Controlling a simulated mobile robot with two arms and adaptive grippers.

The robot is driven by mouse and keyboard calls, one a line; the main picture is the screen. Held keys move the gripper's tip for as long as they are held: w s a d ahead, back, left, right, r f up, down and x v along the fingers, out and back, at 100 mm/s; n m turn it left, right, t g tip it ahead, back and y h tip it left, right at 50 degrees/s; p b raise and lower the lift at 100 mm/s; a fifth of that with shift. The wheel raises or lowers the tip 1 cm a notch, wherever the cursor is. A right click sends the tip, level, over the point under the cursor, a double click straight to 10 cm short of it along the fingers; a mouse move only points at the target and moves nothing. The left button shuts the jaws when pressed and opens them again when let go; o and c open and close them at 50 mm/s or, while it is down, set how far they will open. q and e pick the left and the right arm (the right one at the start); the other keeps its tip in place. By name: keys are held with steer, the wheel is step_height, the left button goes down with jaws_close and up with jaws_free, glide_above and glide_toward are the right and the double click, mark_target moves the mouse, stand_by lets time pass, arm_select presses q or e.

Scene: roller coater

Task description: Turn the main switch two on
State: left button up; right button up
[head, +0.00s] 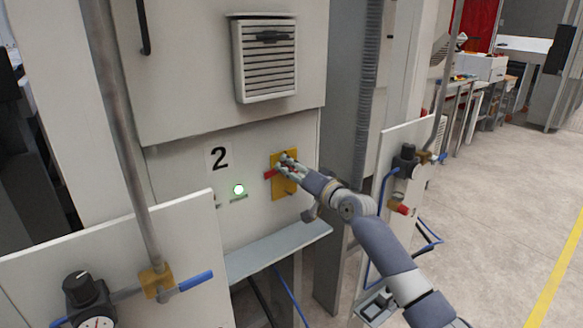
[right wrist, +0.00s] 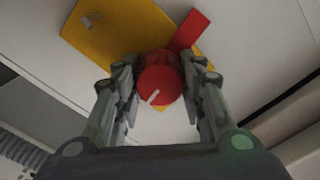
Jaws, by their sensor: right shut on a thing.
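The main switch two is a red rotary knob with a red handle tab (head: 270,174) on a yellow plate (head: 291,190), fixed to the pale cabinet panel marked "2" (head: 219,157). In the right wrist view the red knob (right wrist: 158,80) sits between my fingers, with a white mark on its face and the red tab pointing to the upper right. My right gripper (head: 286,166) is shut on the knob and hides part of it in the head view. A lamp (head: 238,189) left of the switch glows whitish green. My left gripper is out of view.
A vent box (head: 266,60) is above the switch. A grey ledge (head: 280,252) juts out below. A panel with a gauge (head: 95,322) and blue-handled valve (head: 195,281) stands at front left; another valve panel (head: 408,185) is at right. Open floor (head: 500,215) lies to the right.

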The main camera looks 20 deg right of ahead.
steer(key=shift+m, duration=0.9)
steer(key=o, duration=1)
steer(key=shift+o, duration=0.2)
steer(key=v, duration=1.2)
